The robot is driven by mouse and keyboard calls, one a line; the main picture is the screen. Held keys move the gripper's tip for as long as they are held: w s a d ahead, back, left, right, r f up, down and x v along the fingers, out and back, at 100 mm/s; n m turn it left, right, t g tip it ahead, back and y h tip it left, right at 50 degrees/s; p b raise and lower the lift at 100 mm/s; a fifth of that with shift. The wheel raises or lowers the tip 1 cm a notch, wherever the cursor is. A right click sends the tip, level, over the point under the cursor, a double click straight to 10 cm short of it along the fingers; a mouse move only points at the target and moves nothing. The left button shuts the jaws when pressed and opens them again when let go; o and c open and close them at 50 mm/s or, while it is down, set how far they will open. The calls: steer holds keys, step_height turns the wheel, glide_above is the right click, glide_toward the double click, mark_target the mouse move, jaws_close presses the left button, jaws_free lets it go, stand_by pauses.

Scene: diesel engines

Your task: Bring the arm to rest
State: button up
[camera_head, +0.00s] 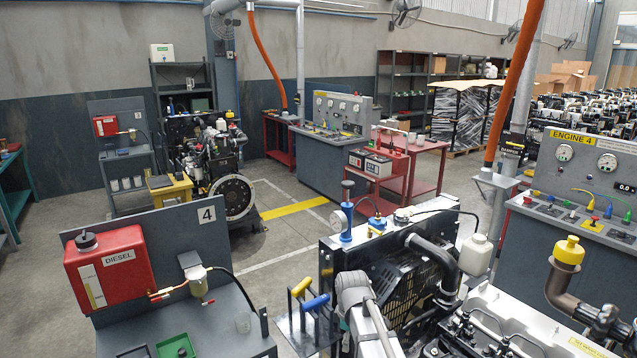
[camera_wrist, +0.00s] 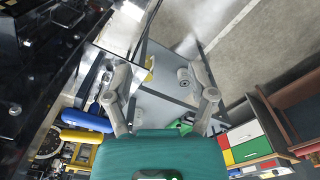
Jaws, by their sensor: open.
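My gripper (camera_wrist: 158,78) shows in the wrist view with its two grey fingers spread wide apart. Nothing is between the fingers; grey surfaces and a strip of floor show well beyond them. In the head view my grey arm (camera_head: 362,305) stands at the bottom centre, in front of the black radiator of an engine. The fingers cannot be made out in the head view.
A blue handle (camera_head: 315,302) and a yellow handle (camera_head: 301,285) stand close left of my arm. The engine's radiator (camera_head: 405,290) is close right. A red diesel tank (camera_head: 108,268) sits on the grey stand at left. Open floor (camera_head: 270,270) lies beyond.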

steer(key=s+d+f+m+b, duration=0.4)
steer(key=s+m, duration=0.2)
steer(key=m, duration=0.1)
steer(key=s+d+f+m+b, duration=0.4)
steer(key=s+f+m, duration=0.1)
steer(key=s+m, duration=0.1)
steer(key=shift+s+d+m, duration=0.3)
steer(key=shift+s+m, duration=0.1)
steer(key=shift+s, duration=0.2)
